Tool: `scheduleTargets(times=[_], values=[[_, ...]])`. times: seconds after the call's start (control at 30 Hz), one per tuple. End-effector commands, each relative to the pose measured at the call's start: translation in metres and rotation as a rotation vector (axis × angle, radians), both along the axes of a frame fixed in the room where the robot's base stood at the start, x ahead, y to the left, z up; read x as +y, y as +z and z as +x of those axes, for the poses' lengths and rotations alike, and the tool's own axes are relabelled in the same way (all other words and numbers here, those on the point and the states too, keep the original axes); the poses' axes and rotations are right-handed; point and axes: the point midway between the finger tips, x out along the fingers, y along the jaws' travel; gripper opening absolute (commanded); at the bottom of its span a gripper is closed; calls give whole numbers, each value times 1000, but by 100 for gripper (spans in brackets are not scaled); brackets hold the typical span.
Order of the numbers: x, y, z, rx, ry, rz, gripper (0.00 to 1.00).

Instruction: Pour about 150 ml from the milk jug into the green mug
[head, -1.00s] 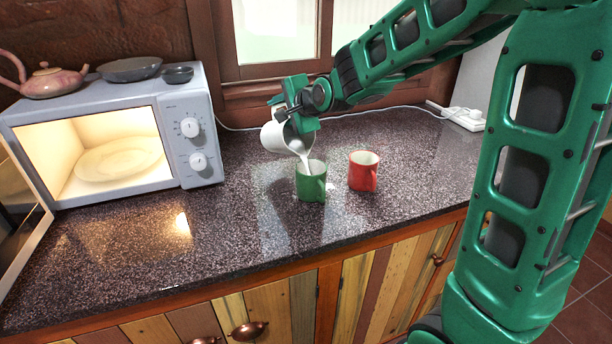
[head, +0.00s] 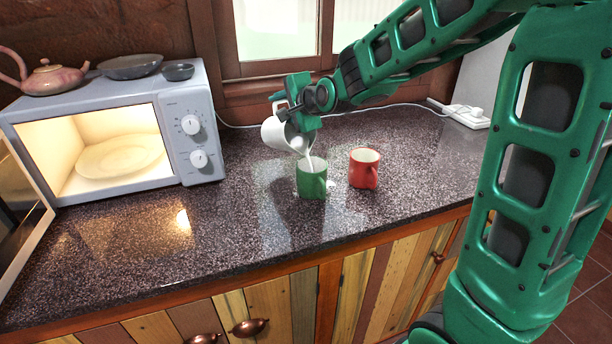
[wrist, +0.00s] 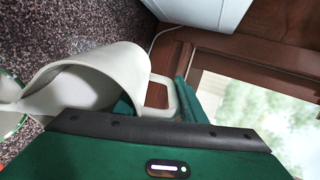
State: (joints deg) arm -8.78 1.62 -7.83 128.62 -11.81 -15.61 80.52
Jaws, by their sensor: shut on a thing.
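The white milk jug (head: 277,135) is tilted with its lip toward the green mug (head: 311,180). A white stream (head: 308,158) runs from the lip down into the mug's mouth. The mug stands upright on the counter; its milk level cannot be made out. White spots of spilt milk (head: 331,183) lie on the counter around its base. My gripper (head: 294,106) is shut on the jug, above and behind the mug. In the wrist view the jug (wrist: 95,75) shows milk inside and its handle by the gripper; the green mug (wrist: 12,122) is mostly cut off at the left edge.
A red mug (head: 364,169) stands close to the right of the green mug. A microwave (head: 190,95) with its door open stands at left, with a teapot (head: 52,79) and bowls on top. A power strip (head: 466,115) and cable lie at the back. The front counter is clear.

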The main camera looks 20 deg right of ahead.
Motion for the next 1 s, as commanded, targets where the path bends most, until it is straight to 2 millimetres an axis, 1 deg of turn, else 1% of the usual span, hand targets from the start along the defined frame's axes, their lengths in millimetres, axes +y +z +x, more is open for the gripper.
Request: scheduleTargets(times=[1.0], values=[[3,7,-2,-52,5,12,0]])
